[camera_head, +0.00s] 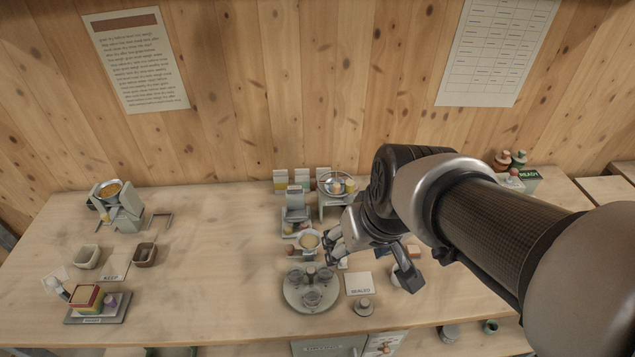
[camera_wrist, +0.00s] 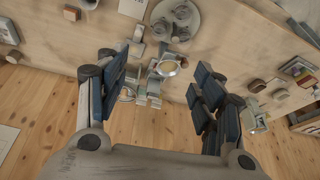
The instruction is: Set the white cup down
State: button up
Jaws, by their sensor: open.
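A white cup (camera_head: 308,241) with tan contents stands upright in front of a small grey machine (camera_head: 296,208). In the wrist view the cup (camera_wrist: 168,68) appears in the gap between my fingers, beyond their tips. My gripper (camera_head: 372,258) is open, with nothing held between its fingers. In the head view its left finger is just right of the cup, apart from it as far as I can tell. Another whitish round thing (camera_head: 401,281) is partly hidden behind the right finger; I cannot tell what it is.
A round grey tray (camera_head: 291,302) with several glass dishes lies in front of the cup. A card marked SEALED (camera_head: 359,284) and a small round weight-like piece (camera_head: 363,306) are beside it. A stand with a ring (camera_head: 328,202) is behind.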

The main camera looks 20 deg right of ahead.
jog(key=s+a+r+n, duration=0.1)
jog(key=s+a+r, duration=0.2)
jog(key=s, duration=0.4)
jog(key=shift+s+a+r, duration=0.4)
jog(key=shift+r, duration=0.1)
